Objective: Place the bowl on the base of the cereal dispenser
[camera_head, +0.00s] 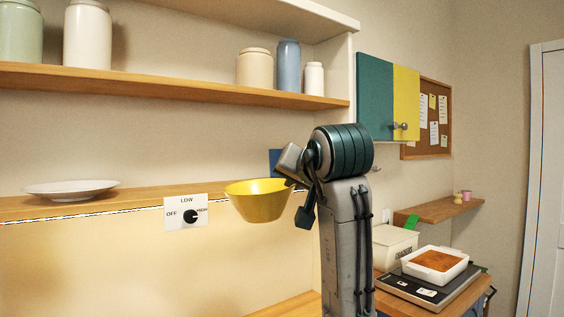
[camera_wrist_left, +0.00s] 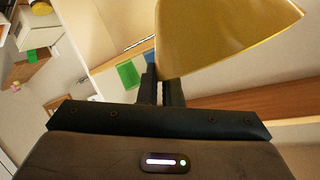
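A yellow bowl (camera_head: 258,203) is in the air in the middle of the head view, in front of the wall and a wooden ledge. My left gripper (camera_head: 293,180) is at its right rim. In the left wrist view the bowl (camera_wrist_left: 225,38) fills the upper right, and the fingers of my left gripper (camera_wrist_left: 163,88) are close together on its edge, pinching the wall. The bowl hangs roughly upright; its inside is mostly hidden. I cannot make out a cereal dispenser in either view. My right gripper is not in view.
A white plate (camera_head: 72,188) lies on the ledge (camera_head: 130,202) at left. A control dial panel (camera_head: 186,212) is below it. An upper shelf (camera_head: 170,86) holds several jars. At right are a white box (camera_head: 393,246) and a dish (camera_head: 436,262) on a scale-like slab.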

